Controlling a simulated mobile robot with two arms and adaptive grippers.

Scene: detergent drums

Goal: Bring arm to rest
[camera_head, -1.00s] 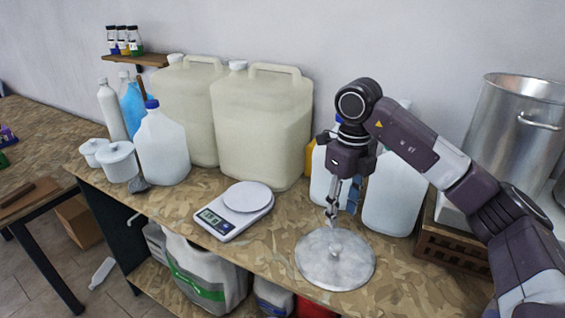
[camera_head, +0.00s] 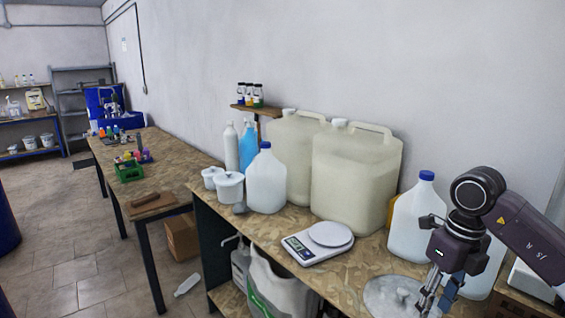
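My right arm comes in from the right edge, and its gripper (camera_head: 437,292) points down over the bench at the lower right. A round grey metal lid (camera_head: 388,297) lies on the bench just beside and partly behind the gripper. The fingers are small and overlap the lid in the picture, so I cannot tell whether they are open or touch it. My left gripper is not in view.
Close to the arm stand a white jug with a blue cap (camera_head: 410,222) and two large cream canisters (camera_head: 352,180). A white scale (camera_head: 318,243) sits in front of them. Another table (camera_head: 150,180) and open floor (camera_head: 75,250) lie to the left.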

